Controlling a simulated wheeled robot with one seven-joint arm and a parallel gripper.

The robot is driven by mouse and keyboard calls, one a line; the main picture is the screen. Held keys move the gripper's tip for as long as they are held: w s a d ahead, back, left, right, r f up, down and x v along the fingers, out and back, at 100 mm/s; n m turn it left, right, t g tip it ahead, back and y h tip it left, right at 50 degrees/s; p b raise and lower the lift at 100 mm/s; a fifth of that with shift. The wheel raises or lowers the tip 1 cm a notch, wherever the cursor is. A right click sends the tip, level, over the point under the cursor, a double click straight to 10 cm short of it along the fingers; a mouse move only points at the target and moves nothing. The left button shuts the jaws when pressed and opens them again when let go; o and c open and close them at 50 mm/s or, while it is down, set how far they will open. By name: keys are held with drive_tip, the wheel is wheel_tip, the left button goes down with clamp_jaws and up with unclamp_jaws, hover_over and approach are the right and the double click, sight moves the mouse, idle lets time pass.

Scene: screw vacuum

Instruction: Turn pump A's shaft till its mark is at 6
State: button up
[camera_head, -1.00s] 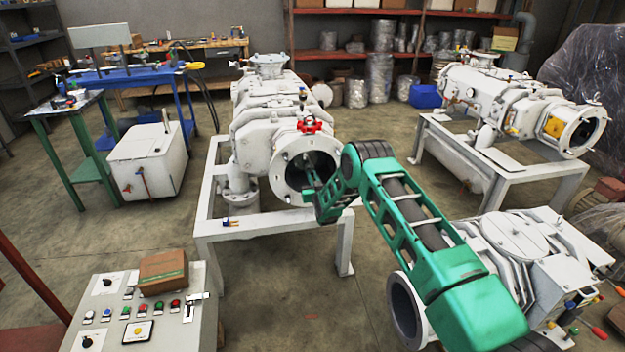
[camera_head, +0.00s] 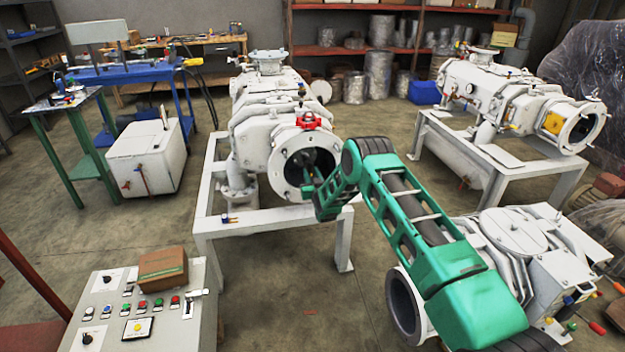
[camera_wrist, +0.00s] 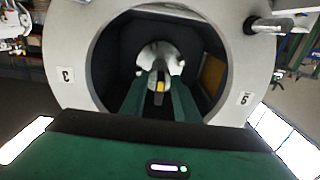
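The pump (camera_head: 268,112) in front of my arm stands on a white frame; I take it as pump A, though no name is readable. My gripper (camera_head: 308,170) is at its round flange opening. In the wrist view the two green fingers (camera_wrist: 158,98) reach into the dark opening, one on each side of the pale shaft end (camera_wrist: 160,60). A yellow mark (camera_wrist: 160,87) shows between them, toward the picture's bottom. Contact with the shaft cannot be made out. The flange (camera_wrist: 85,95) carries a 3 label (camera_wrist: 66,74) left and a 9-or-6 label (camera_wrist: 246,98) right.
A red valve handle (camera_head: 310,121) sits above the opening. Another pump (camera_head: 505,100) stands on a frame at right; a third (camera_head: 510,235) is at lower right, partly behind my arm. A control panel (camera_head: 120,300) stands at lower left. The floor between is clear.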

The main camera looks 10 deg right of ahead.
drive_tip(key=s, duration=1)
drive_tip(key=shift+s, duration=0.35)
drive_tip(key=shift+f, duration=0.1)
drive_tip(key=s+d+r+m+g+h, duration=0.1)
drive_tip(key=s+d+r+g+h, duration=0.3)
drive_tip(key=d+r, duration=0.95)
drive_tip(key=s+d+r+m+g, duration=0.1)
drive_tip(key=s+d+r+g, duration=0.3)
drive_tip(key=s, duration=0.5)
drive_tip(key=s+d+r+m+g, duration=0.1)
drive_tip(key=s+d+r+g, duration=0.1)
drive_tip(key=s+d+r, duration=0.45)
drive_tip(key=s+r+m+g, duration=0.1)
drive_tip(key=s+g, duration=0.1)
drive_tip(key=s, duration=0.9)
drive_tip(key=s+r+m+g, duration=0.1)
drive_tip(key=s+r+g, duration=0.1)
drive_tip(key=s, duration=0.8)
drive_tip(key=s+a+g+y, duration=0.2)
drive_tip(key=s+a, duration=0.1)
drive_tip(key=s, duration=0.9)
drive_tip(key=s+a+m+g+y, duration=0.1)
drive_tip(key=s+a+g+y, duration=0.1)
drive_tip(key=s, duration=1.1)
drive_tip(key=shift+a+r, duration=0.45)
drive_tip(key=shift+a, duration=0.05)
